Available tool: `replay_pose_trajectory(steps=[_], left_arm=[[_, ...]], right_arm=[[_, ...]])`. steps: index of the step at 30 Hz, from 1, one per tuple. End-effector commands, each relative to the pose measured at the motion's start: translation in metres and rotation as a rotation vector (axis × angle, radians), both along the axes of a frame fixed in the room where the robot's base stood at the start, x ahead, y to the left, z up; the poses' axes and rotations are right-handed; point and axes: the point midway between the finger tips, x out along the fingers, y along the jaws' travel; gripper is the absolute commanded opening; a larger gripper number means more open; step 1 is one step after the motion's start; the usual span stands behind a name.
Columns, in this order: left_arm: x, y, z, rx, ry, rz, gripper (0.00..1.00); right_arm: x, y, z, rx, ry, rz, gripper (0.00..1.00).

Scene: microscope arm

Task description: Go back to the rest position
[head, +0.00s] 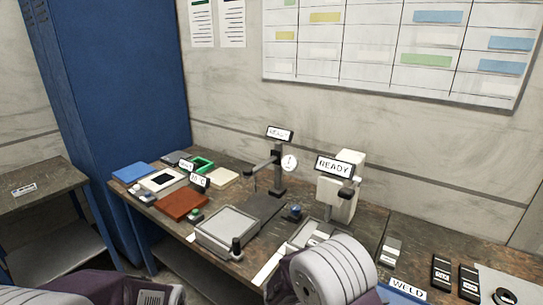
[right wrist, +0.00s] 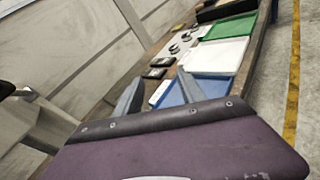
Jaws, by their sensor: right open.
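My right gripper (right wrist: 159,78) shows in the right wrist view as two grey fingers set apart, with nothing held between them. In the head view a white and purple part of my right arm fills the bottom middle. Part of my left arm shows at the bottom left, but its gripper is out of the frame. The microscope arm (head: 278,172) is a dark upright stand with a side arm and a READY sign, behind the workbench's middle. A white device (head: 341,195) with another READY sign stands to its right.
A grey tray (head: 228,226) and a brown pad (head: 182,204) lie on the bench. Dark labelled blocks (head: 441,272) lie at the right. In the right wrist view, a green panel (right wrist: 232,27) and white panel (right wrist: 215,54) lie beyond my fingers. A blue cabinet (head: 120,100) stands left.

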Motion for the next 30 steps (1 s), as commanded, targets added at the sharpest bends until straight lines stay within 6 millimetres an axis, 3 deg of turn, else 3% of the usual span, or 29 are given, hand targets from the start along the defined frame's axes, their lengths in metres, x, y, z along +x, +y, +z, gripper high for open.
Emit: replay_pose_trajectory(steps=[1, 3, 5, 7, 9, 12, 15, 20, 30], left_arm=[[0.0, 0.0, 0.003, 0.0, 0.0, 0.0, 0.36], [0.0, 0.0, 0.005, 0.0, 0.0, 0.0, 0.36], [0.0, 0.0, 0.007, 0.0, 0.0, 0.0, 0.36], [0.0, 0.0, 0.009, 0.0, 0.0, 0.0, 0.36], [0.0, 0.0, 0.01, 0.0, 0.0, 0.0, 0.36], [0.0, 0.0, 0.009, 0.0, 0.0, 0.0, 0.36], [0.0, 0.0, 0.009, 0.0, 0.0, 0.0, 0.36], [0.0, 0.0, 0.009, 0.0, 0.0, 0.0, 0.36], [0.0, 0.0, 0.009, 0.0, 0.0, 0.0, 0.36]], right_arm=[[-0.021, -0.024, 0.007, 0.08, -0.026, -0.115, 0.47], [-0.061, -0.05, 0.004, 0.238, -0.076, -0.306, 0.47], [-0.102, -0.058, -0.006, 0.42, -0.149, -0.496, 0.47], [-0.142, -0.044, -0.026, 0.666, -0.283, -0.721, 0.47], [-0.158, -0.011, -0.045, 0.904, -0.448, -0.911, 0.47], [-0.151, 0.036, -0.063, 1.146, -0.64, -1.078, 0.47], [-0.135, 0.064, -0.074, 1.276, -0.769, -1.182, 0.47], [-0.111, 0.071, -0.074, 1.356, -0.874, -1.193, 0.47], [-0.11, 0.071, -0.073, 1.356, -0.875, -1.191, 0.47]])
